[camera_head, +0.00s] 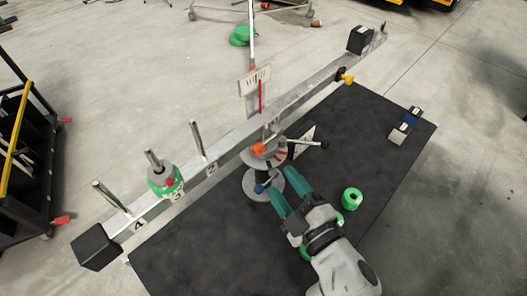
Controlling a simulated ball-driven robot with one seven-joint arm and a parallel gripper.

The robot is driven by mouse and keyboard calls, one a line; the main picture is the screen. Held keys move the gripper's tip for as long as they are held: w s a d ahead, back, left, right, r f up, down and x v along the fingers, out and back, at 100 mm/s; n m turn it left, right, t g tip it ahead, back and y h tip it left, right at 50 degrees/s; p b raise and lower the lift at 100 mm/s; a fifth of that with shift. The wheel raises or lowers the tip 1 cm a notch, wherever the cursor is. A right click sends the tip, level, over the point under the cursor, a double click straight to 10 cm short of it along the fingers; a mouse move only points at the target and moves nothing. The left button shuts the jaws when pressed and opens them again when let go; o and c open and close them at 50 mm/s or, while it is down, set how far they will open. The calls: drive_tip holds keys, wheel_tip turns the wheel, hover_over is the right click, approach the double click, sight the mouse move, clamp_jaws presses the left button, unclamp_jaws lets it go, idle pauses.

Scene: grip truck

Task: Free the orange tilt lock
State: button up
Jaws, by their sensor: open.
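The orange tilt lock (258,148) is a small orange knob near the middle of the long metal beam (236,140), at the round grey disc under it. My gripper (284,182) has teal fingers and reaches up from below. Its fingertips are apart and empty, below and to the right of the orange lock in the picture, and not on it. A lower round disc with a blue knob (259,188) lies just left of the fingertips. Whether the fingers touch this disc cannot be told.
The beam slants across the view, with upright pegs and a green-and-grey weight (163,181) on its left arm. A black handle (324,145) sticks out right of the hub. A green cylinder (352,198) stands on the black mat (200,262). A black cart (24,150) stands at left.

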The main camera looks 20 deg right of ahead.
sight(261, 153)
drive_tip(key=w, duration=0.3)
drive_tip(key=w+a+p, duration=0.1)
drive_tip(key=w, duration=0.5)
drive_tip(key=shift+w+a+p, duration=0.2)
drive_tip(key=shift+w+p, duration=0.05)
drive_tip(key=shift+p, duration=0.15)
drive_tip(key=shift+c, duration=0.2)
clamp_jaws()
